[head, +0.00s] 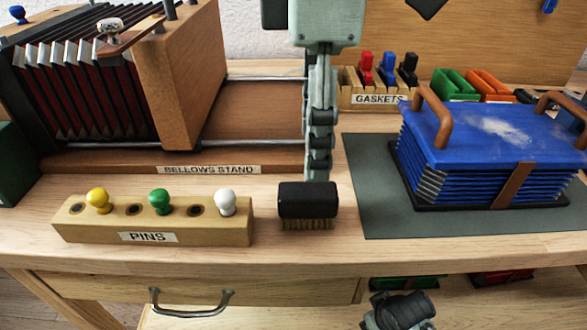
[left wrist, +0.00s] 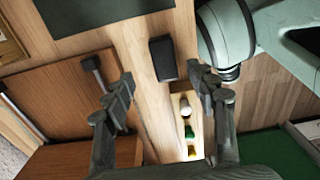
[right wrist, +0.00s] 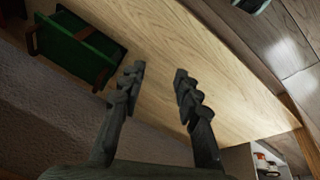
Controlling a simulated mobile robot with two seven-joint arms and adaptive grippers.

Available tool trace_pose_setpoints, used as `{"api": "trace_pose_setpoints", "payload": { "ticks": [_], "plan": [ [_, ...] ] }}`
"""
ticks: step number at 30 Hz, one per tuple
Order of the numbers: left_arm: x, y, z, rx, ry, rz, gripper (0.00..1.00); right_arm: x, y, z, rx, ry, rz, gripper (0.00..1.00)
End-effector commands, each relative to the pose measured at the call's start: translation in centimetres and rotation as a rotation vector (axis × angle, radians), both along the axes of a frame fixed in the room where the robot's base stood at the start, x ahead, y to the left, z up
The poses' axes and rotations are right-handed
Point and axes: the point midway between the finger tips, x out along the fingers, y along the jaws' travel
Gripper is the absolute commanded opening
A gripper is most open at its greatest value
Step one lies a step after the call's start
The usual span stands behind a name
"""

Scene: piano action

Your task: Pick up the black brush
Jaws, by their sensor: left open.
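The black brush (head: 308,200) lies bristles down on the wooden workbench, just right of the pins block. It also shows as a dark rectangle in the left wrist view (left wrist: 162,60). My left gripper (head: 318,172) points down just behind or above the brush. In the left wrist view my left gripper (left wrist: 160,77) has its fingers spread, with the brush lying between and beyond the fingertips, not held. I cannot tell whether a finger touches it. My right gripper (right wrist: 159,70) is open and empty over bare wood in the right wrist view.
The pins block (head: 85,228) holds yellow, green and white pins left of the brush. The bellows stand (head: 130,160) is behind. A blue bellows (head: 480,135) sits on a grey mat (head: 375,195) at right. The gaskets holder (head: 372,102) is at the back. A drawer handle (head: 190,308) is in front.

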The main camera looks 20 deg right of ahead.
Motion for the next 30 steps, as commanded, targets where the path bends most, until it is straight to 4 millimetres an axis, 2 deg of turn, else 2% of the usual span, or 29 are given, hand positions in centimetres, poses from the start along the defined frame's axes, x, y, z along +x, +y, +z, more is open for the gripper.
{"api": "trace_pose_setpoints", "payload": {
  "ticks": [7,14,18,27,30],
  "plan": [
    [-0.1,0.1,-2.4,0.002,0.000,-0.001,0.57,-0.9,0.0,-0.4,-0.001,0.019,-0.001,0.32],
    [-0.2,0.7,-5.4,0.004,0.000,0.000,0.57,-0.7,0.0,-0.3,0.002,0.012,0.001,0.32],
    [-0.2,0.7,-7.2,0.001,0.001,0.000,0.57,-0.7,-0.1,-1.2,0.002,0.021,0.000,0.32],
    [-0.2,0.7,-7.8,0.000,0.001,0.000,0.57,-0.5,0.0,-1.2,0.004,0.015,0.001,0.32],
    [-0.2,0.7,-7.8,0.000,0.001,0.000,0.46,-0.4,0.0,-1.1,0.004,0.013,0.001,0.32]
  ]
}}
